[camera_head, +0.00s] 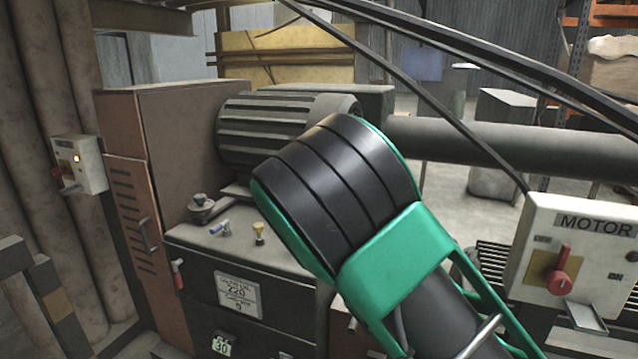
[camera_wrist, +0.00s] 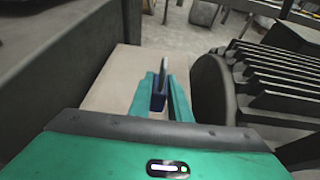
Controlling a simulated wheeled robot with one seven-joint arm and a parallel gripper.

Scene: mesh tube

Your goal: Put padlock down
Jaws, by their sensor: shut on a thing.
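The padlock (camera_wrist: 159,98) shows in the wrist view as a small dark blue body with a silver shackle (camera_wrist: 163,67) pointing up in the picture. My gripper (camera_wrist: 160,92) is shut on it, with the body between its two green fingers. Behind the fingers in the picture is a flat tan surface (camera_wrist: 112,82); whether the padlock touches it I cannot tell. In the head view my green and black arm fills the middle, and neither my fingers nor the held padlock can be made out.
A dark cabinet (camera_head: 190,262) carries a small blue item (camera_head: 220,228) and a small yellow item (camera_head: 259,234) on its top. A ribbed motor (camera_head: 265,125) stands behind my arm. A MOTOR switch box (camera_head: 600,240) with a red knob (camera_head: 558,283) is at right. Ribbed dark metal (camera_wrist: 270,90) lies right of my fingers.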

